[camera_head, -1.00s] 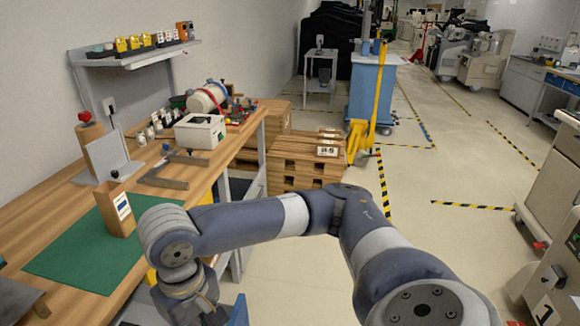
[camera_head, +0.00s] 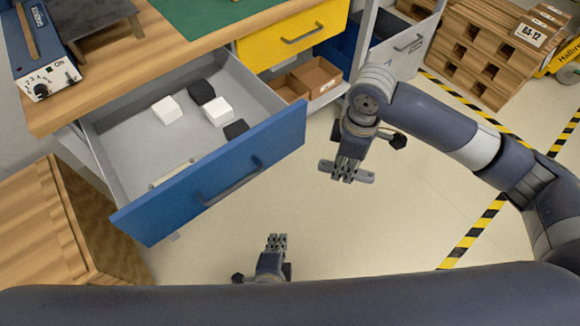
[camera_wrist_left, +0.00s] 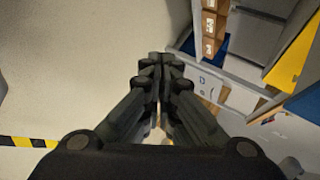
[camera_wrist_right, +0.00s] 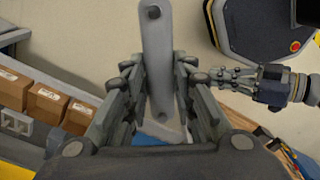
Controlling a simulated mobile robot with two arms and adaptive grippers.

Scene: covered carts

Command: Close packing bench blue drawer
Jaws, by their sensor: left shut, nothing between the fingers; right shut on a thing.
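The packing bench's blue drawer (camera_head: 265,148) is pulled well out, showing its grey inside and a dark bar handle (camera_head: 232,184) on its front. White and black blocks lie in it. My right gripper (camera_head: 347,168) is right of the drawer front, apart from it, shut on a grey bar (camera_head: 362,177) with rounded, holed ends. The bar also stands between the fingers in the right wrist view (camera_wrist_right: 157,50). My left gripper (camera_head: 278,240) is below the drawer front in the picture, shut and empty. Its closed fingers fill the middle of the left wrist view (camera_wrist_left: 160,75).
A yellow drawer (camera_head: 295,40) above an open-topped cardboard box (camera_head: 317,75) is right of the blue drawer. A wooden crate (camera_head: 45,225) is at lower left. Wooden pallets (camera_head: 480,45) stand at upper right. Floor is clear right of the drawer front.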

